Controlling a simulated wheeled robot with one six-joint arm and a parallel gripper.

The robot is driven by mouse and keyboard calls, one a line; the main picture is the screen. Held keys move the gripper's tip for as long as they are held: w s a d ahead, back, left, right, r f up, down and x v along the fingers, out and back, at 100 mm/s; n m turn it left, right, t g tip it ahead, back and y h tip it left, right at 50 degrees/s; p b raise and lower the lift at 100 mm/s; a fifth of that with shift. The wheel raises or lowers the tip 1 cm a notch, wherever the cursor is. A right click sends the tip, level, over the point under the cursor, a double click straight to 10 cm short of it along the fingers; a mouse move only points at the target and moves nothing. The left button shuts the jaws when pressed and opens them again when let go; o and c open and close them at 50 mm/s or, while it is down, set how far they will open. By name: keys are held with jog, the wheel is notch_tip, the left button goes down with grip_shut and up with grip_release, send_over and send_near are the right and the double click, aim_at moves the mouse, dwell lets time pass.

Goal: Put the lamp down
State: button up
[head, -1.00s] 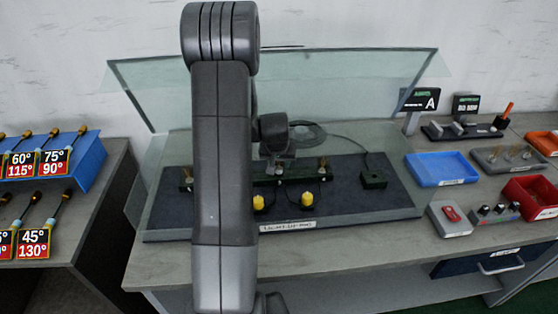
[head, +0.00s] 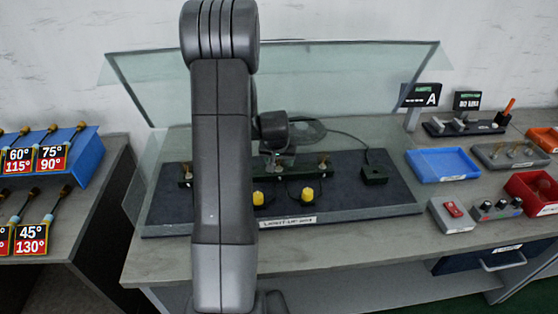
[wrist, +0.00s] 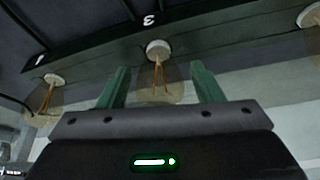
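Clear lamps with fine wires inside and pale round bases sit in a row along a dark bar. In the wrist view the middle lamp (wrist: 158,78) is at the bar's underside in the picture, near a white "3". My gripper (wrist: 161,80) has two green fingers spread apart, one on each side of this lamp, with visible gaps. Two more lamps show at the left (wrist: 46,96) and right edge. In the head view my gripper (head: 277,158) is over the bar, partly hidden by my arm; a lamp (head: 324,162) stands to its right.
A glass screen (head: 350,75) stands behind the dark work mat (head: 350,200). Yellow knobs (head: 307,194) and a small dark box (head: 374,175) lie in front of and beside the bar. A blue tray (head: 440,165) and red bin (head: 530,192) are to the right.

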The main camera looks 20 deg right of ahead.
aim_at(278, 163)
jog(key=shift+r, duration=0.1)
jog(key=shift+r+p, duration=0.55)
jog(key=shift+p, duration=0.25)
jog(key=b+v, duration=0.1)
jog(key=v, duration=0.6)
jog(key=shift+r, duration=0.15)
jog(key=x, duration=0.6)
jog(key=b+x, duration=0.1)
jog(key=x, duration=0.2)
jog(key=shift+s+a, duration=0.1)
jog(key=shift+s, duration=0.25)
jog(key=shift+r+p, duration=0.5)
jog(key=shift+p, duration=0.25)
jog(key=shift+f, duration=0.1)
